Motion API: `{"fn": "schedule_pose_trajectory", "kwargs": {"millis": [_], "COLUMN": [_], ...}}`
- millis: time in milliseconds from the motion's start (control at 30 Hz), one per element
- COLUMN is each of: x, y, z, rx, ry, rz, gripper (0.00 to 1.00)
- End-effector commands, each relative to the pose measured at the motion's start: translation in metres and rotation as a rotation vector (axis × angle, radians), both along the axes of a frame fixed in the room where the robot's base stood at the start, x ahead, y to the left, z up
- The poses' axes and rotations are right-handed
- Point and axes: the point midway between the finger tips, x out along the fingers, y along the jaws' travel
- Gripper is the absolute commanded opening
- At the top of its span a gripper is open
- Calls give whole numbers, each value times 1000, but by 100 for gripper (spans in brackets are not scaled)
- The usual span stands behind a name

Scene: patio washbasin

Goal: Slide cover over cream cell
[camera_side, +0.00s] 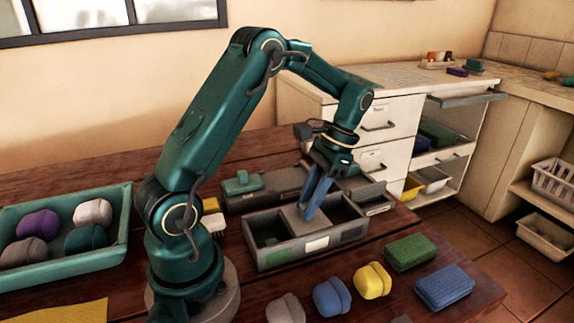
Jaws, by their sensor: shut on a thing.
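A grey box (296,257) with open cells stands on the wooden table, with coloured patches along its front wall. The middle patch is cream (316,244). A flat grey cover (297,217) lies across the middle of the box, roughly behind the cream patch. The left cell (268,233) is open and has something green in it. The right cell (338,210) is open and dark. My gripper (309,214) points down at the cover with its blue fingers shut on it. The fingers hide the exact part they grip.
Behind the box lies a longer dark grey case (268,199) with a teal block (242,183) on it. A teal tray (66,264) with several sponges is at left. Several sponges, including a yellow one (372,281) and a green one (410,252), line the front right.

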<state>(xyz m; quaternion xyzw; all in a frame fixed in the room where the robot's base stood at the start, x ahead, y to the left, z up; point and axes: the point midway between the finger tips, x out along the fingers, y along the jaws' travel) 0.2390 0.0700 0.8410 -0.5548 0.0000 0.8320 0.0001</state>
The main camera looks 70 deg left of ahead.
Motion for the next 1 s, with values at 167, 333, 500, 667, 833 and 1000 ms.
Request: {"fn": "schedule_pose_trajectory", "kwargs": {"millis": [167,333,500,667,833,1000], "x": [1,0,3,10,17,20], "y": [0,0,0,0,0,0], "z": [1,0,5,21,37,46], "rx": [1,0,1,2,2,1], "ry": [-4,-3,-5,-7,-6,-5], "rz": [0,0,0,0,0,0], "gripper": [57,57,57,57,57,57]}}
